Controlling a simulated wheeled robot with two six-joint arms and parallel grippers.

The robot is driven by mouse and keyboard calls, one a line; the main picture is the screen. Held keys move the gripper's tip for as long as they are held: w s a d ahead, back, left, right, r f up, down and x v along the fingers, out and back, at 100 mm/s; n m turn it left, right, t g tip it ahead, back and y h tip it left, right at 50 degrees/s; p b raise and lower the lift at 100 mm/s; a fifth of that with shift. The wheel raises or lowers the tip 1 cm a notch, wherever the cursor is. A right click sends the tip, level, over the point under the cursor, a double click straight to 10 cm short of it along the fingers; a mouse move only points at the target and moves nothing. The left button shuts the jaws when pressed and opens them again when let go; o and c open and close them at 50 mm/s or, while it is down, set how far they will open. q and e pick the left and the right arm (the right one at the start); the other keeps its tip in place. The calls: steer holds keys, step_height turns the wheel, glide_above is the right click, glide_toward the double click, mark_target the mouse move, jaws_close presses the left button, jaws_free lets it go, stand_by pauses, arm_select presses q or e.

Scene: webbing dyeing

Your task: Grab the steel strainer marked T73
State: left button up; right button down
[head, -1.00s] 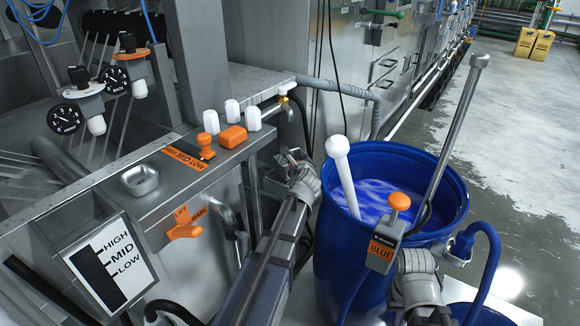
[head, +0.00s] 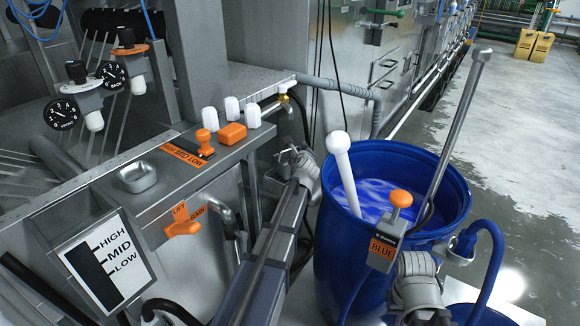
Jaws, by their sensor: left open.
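I see no T73 mark and cannot make out which steel part is the strainer. My left gripper (head: 287,156) is open beside a grey steel bracket or box (head: 268,182) on the machine's side, left of the blue barrel. Its fingers are small and partly hidden by my wrist, and I cannot tell whether they touch anything. My right arm shows at the lower right in front of the barrel; its fingers are not visible.
The blue barrel (head: 330,240) holds blue liquid, a white-knobbed stick (head: 342,165) and a steel rod (head: 462,115). A box labelled BLUE (head: 384,250) hangs on its rim. Wet floor (head: 520,150) is free at right.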

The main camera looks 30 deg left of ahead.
arm_select(q)
steer(key=shift+x, duration=0.85)
jaws_close()
stand_by(0.8)
